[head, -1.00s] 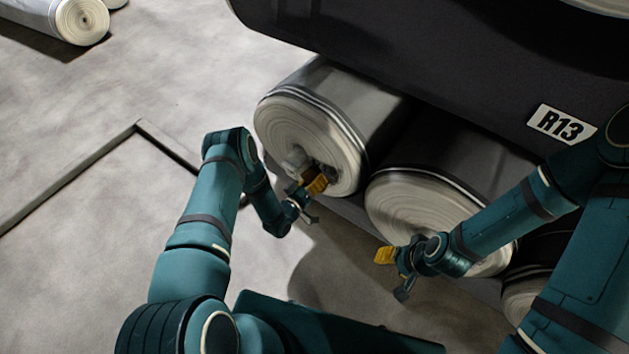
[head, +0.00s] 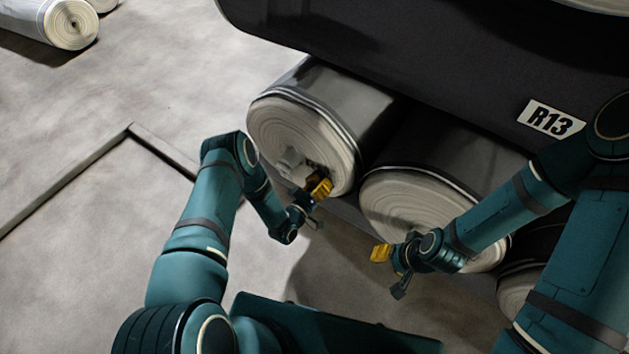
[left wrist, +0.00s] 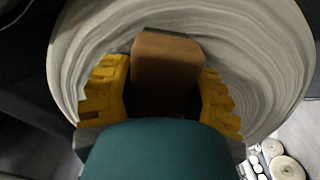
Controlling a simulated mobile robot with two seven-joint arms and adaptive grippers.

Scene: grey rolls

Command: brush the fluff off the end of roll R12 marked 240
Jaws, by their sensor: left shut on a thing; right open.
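The pale end of a grey roll (head: 285,130), wound in rings, faces my left arm; no mark 240 or R12 tag is readable on it. My left gripper (head: 320,188) is at the lower right part of this end. In the left wrist view, its yellow fingers (left wrist: 165,85) are shut on a brown block (left wrist: 166,62), likely the brush, in front of the ringed face (left wrist: 255,45). A pale grey lump (head: 293,165) shows beside the gripper against the roll end; whether it is fluff or part of the brush I cannot tell. My right gripper (head: 385,256) is open and empty.
A second roll (head: 420,205) lies to the right, behind my right gripper. A large dark roll tagged R13 (head: 400,50) rests above. More rolls (head: 65,25) lie at the far left. A low floor edge (head: 65,180) bends at the left; the floor around it is clear.

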